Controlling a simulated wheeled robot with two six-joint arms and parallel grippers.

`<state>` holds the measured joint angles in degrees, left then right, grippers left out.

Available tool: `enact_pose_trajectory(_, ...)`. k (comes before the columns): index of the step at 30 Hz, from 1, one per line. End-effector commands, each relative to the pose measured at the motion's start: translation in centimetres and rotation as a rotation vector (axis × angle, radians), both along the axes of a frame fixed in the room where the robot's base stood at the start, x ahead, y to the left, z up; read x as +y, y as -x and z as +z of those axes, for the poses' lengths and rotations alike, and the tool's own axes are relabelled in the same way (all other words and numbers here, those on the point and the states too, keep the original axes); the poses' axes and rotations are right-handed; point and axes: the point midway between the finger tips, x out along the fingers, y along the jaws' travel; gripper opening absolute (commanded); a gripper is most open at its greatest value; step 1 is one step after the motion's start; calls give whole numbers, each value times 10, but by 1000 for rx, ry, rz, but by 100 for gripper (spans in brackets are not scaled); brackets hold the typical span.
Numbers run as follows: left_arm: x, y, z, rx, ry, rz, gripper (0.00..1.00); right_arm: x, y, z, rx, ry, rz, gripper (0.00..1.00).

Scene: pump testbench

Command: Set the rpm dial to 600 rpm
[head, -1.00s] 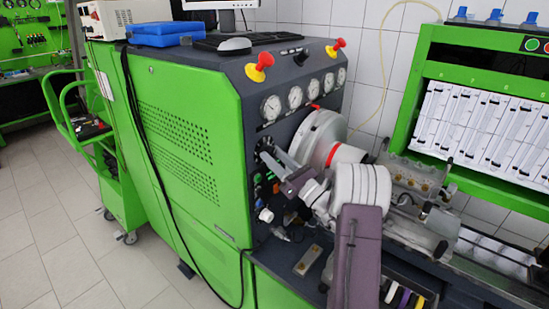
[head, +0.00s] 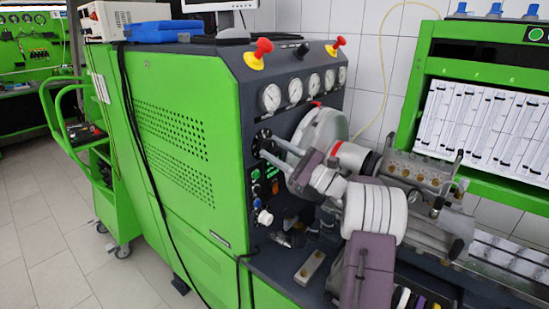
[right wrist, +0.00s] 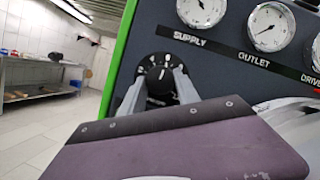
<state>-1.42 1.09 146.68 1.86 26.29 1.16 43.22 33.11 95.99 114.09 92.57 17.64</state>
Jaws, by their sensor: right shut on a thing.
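The rpm dial (head: 262,139) is a black round knob with white marks on the dark front panel, below the row of gauges. In the right wrist view the dial (right wrist: 158,70) sits between two grey fingers. My right gripper (head: 267,146) is shut on the dial, with one finger on each side of it. Its fingertips (right wrist: 159,88) and purple body hide the dial's lower part. The scale numbers are too small to read, so I cannot tell the setting. My left gripper is not in view.
Pressure gauges (head: 295,91) sit just above the dial. Red-and-yellow emergency knobs (head: 258,55) stick out at the panel top. Green and orange buttons and a white knob (head: 265,217) lie below. A large grey disc (head: 318,130) stands close to the right of my fingers.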

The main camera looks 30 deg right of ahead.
Motion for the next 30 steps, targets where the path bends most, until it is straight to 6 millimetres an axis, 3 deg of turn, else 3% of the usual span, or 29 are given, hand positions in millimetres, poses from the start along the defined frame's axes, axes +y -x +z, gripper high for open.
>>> enact_pose_trajectory(20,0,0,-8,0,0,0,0,0,0,0,-25,61,0,0)
enact_pose_trajectory(21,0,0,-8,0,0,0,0,-1,0,0,-25,61,0,43)
enact_pose_trajectory(23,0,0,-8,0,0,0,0,-1,0,0,-25,61,0,59)
enact_pose_trajectory(30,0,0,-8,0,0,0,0,0,0,0,-24,61,1,59)
